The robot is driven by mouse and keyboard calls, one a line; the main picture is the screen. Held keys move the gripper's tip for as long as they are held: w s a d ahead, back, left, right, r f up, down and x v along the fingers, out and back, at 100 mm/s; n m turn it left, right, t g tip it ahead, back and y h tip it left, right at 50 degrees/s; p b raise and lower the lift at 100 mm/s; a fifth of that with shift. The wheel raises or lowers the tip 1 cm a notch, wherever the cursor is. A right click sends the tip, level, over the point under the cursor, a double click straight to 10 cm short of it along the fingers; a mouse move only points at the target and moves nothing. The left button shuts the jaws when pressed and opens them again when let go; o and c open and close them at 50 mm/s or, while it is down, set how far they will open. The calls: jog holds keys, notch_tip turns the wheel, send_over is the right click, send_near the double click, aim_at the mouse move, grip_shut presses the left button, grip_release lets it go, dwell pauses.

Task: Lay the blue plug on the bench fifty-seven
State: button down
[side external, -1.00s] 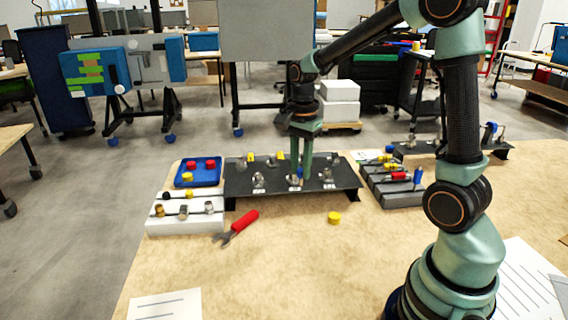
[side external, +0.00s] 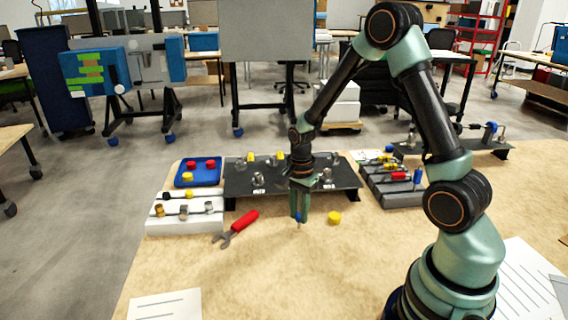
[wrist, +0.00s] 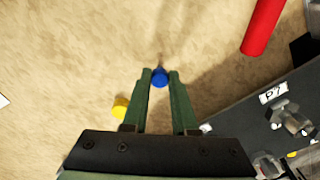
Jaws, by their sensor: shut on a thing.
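The blue plug (wrist: 160,78) is between the fingertips of my gripper (wrist: 160,74) in the wrist view. In the side external view my gripper (side external: 299,216) points down in front of the dark panel, with a bit of the blue plug (side external: 298,217) showing at the tips. My gripper is shut on the plug. The bench (side external: 260,272) is a tan surface below it. I cannot tell whether the plug touches the bench.
A yellow cap (side external: 334,217) lies just right of my gripper. A red-handled wrench (side external: 238,229) lies to the left. The dark panel (side external: 240,188) with fittings stands behind. A blue tray (side external: 184,180) and grey racks flank it.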

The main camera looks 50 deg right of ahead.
aim_at(299, 215)
jog(key=shift+f, duration=0.1)
jog(key=c, duration=0.7)
grip_release()
notch_tip(299, 215, up, 12)
jog(key=s+a+r+n+t, duration=0.5)
jog(key=s+a+r+n, duration=0.3)
jog(key=n, duration=1)
jog(key=shift+s+a+r+t, duration=0.15)
jog(key=shift+a+r+t, duration=0.15)
jog(key=shift+a+r, duration=0.7)
jog(key=shift+d+r, duration=0.2)
jog(key=shift+r, duration=0.05)
